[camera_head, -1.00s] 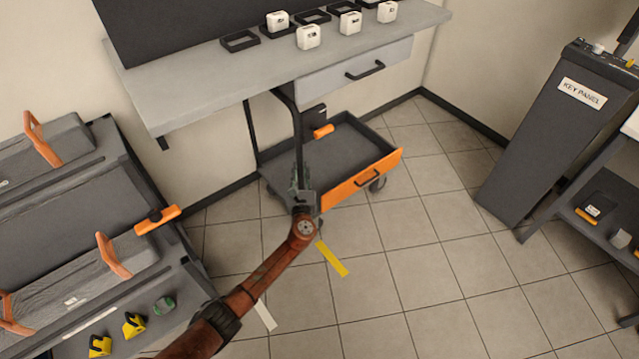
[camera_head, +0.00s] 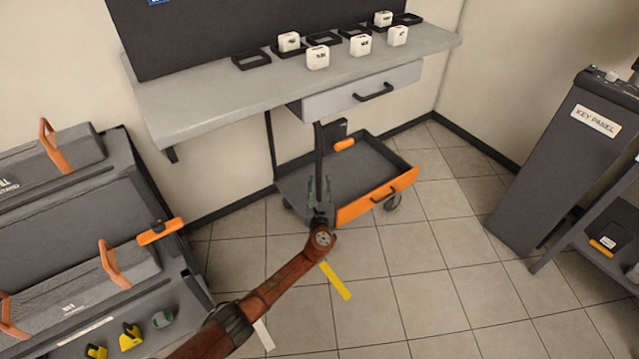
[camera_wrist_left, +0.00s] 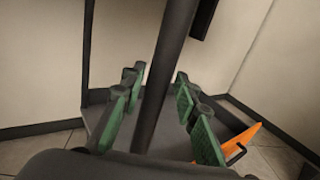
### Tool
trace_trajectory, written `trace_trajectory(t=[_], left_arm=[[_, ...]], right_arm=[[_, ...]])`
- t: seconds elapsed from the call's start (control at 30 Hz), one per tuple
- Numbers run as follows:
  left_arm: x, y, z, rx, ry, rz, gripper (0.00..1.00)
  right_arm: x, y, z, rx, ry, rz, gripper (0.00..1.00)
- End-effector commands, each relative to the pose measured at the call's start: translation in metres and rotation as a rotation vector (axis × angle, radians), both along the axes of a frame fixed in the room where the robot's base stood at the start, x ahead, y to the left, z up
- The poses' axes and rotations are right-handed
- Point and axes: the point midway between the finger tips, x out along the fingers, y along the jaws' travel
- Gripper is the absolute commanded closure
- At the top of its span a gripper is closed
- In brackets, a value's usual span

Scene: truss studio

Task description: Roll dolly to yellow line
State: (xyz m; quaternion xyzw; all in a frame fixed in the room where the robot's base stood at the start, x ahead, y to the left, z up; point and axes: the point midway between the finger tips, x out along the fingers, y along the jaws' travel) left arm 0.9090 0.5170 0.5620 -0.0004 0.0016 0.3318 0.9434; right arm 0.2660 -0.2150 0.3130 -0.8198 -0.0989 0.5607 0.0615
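The dolly is a low grey tray with an orange front panel (camera_head: 377,196), wheels and dark upright bars. It stands on the tiles, partly under the grey bench. The yellow line (camera_head: 336,281) is a short strip on the floor, nearer than the dolly. My left gripper (camera_head: 319,190) is at the dolly's near upright bar. In the left wrist view, that dark bar (camera_wrist_left: 164,85) passes between the green-padded fingers (camera_wrist_left: 157,112), with gaps visible on both sides. The gripper is open around it. My right gripper is not in view.
The bench (camera_head: 210,95) overhangs the dolly and carries white blocks and black frames. A rack with grey cases (camera_head: 85,270) stands at left. A key panel pedestal (camera_head: 560,160) and a dark shelf (camera_head: 590,240) are at right. Tiles in the middle are clear.

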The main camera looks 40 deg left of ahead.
Motion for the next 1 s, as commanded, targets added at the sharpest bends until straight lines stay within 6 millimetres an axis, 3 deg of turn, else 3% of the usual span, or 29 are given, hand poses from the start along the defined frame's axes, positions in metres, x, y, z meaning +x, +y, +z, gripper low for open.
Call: trace_trajectory(t=[0.47,1.0], left_arm=[[-0.006,-0.004,0.001,-0.001,-0.003,0.002,0.65],[-0.081,-0.065,0.001,-0.001,-0.002,0.001,0.65]], right_arm=[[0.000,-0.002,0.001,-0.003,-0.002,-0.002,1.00],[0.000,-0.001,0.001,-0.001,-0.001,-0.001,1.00]])
